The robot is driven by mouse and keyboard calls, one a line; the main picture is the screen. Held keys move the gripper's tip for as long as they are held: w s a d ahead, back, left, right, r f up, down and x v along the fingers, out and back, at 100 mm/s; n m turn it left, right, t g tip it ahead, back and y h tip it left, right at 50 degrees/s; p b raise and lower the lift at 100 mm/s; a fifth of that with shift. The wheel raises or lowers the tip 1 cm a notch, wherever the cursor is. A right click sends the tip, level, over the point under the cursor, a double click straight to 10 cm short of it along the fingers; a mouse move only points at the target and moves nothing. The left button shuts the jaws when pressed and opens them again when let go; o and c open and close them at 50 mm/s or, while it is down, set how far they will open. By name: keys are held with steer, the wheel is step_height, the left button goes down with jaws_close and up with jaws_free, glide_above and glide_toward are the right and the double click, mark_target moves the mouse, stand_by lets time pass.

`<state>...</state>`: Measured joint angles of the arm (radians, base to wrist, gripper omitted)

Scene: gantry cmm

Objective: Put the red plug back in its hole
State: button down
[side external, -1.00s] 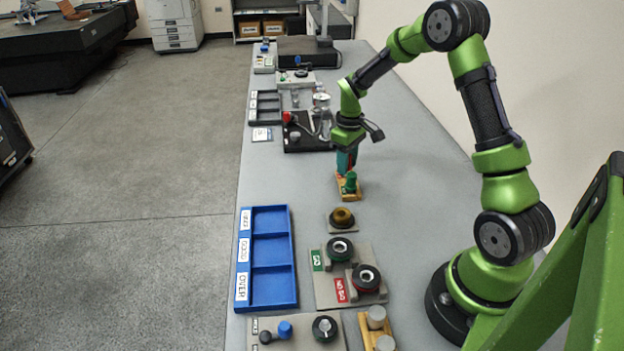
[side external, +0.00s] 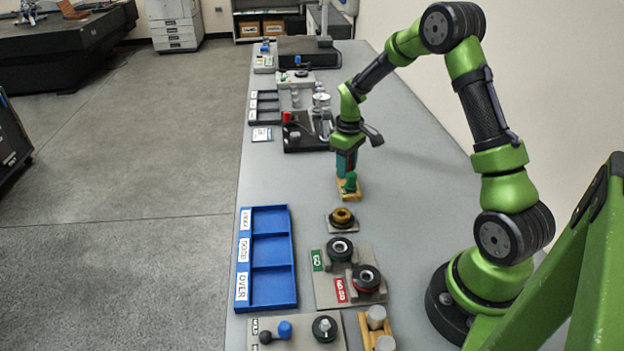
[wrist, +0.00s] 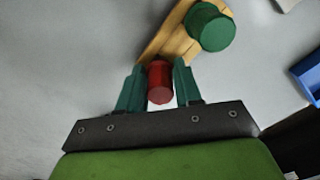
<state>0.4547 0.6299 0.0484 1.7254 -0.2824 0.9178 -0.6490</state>
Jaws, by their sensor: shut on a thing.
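The red plug (wrist: 160,84) is between the two teal fingers of my gripper (wrist: 158,88) in the wrist view, and the gripper is shut on it. The wooden block (wrist: 172,42) lies just beyond the fingers, with a green plug (wrist: 209,27) standing at its far end. The red plug is at the block's near end; its lower end is hidden, so I cannot tell whether it is in a hole. In the side view my gripper (side external: 346,164) points down at the far end of the block (side external: 349,195), behind the green plug (side external: 350,183).
A blue three-compartment tray (side external: 295,262) is at the left. A black fixture (side external: 306,144) stands behind my gripper. The table right of the block is clear.

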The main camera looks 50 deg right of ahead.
steer(key=shift+c, duration=1.4)
jaws_free()
steer(key=shift+r, duration=3.5)
